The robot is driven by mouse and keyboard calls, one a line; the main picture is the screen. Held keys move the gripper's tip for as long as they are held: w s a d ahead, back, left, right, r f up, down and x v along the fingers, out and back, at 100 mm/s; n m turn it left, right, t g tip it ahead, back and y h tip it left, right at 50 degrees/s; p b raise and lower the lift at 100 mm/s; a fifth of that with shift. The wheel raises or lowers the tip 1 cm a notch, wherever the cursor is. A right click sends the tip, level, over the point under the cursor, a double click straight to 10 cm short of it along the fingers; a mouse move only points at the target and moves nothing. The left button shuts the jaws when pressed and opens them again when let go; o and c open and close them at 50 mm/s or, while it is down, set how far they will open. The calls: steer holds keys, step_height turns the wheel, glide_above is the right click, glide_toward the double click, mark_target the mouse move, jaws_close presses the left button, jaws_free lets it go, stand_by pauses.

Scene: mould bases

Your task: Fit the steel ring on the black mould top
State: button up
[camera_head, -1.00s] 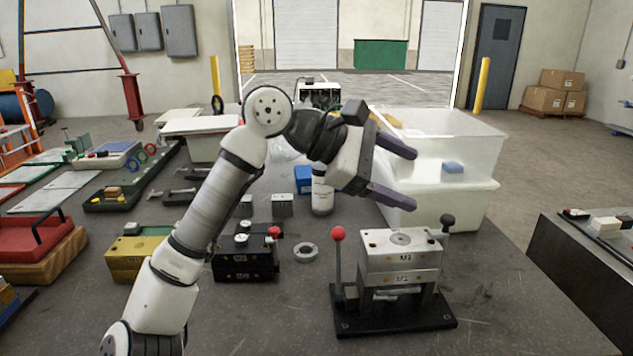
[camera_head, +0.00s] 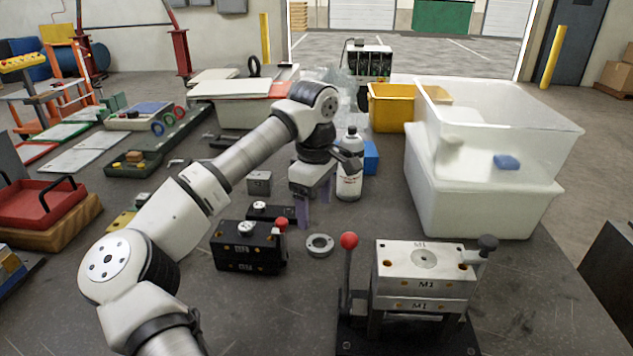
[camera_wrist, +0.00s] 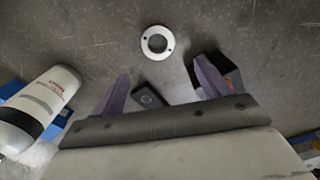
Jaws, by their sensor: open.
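The steel ring (camera_head: 320,253) lies flat on the dark table, right of the black mould (camera_head: 240,256). The mould has a red-knobbed lever, and its top face bears a small pale round part. The ring also shows in the wrist view (camera_wrist: 145,43), with a round hole and small dark spots on its face. My gripper (camera_head: 313,215) points down, behind the ring in the head view. It is open and empty, its purple fingers apart. In the wrist view the ring is beyond my fingertips (camera_wrist: 161,80), not between them. A finger there partly hides a dark block with a red part.
A silver mould (camera_head: 425,262) on a black stand with a red-knobbed lever is at front right. A white bottle (camera_head: 349,182) and blue box (camera_head: 371,158) stand close beside my gripper. White bins (camera_head: 480,195) stand at right. Bare table surrounds the ring.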

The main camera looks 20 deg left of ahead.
mark_target(316, 246)
step_height(316, 246, down, 9)
steer(key=shift+r+p, duration=0.2)
steer(key=shift+p, duration=0.6)
steer(key=shift+c, duration=0.5)
steer(key=c, duration=1.1)
steer(key=shift+r+p, duration=0.4)
steer(key=shift+r, duration=0.65)
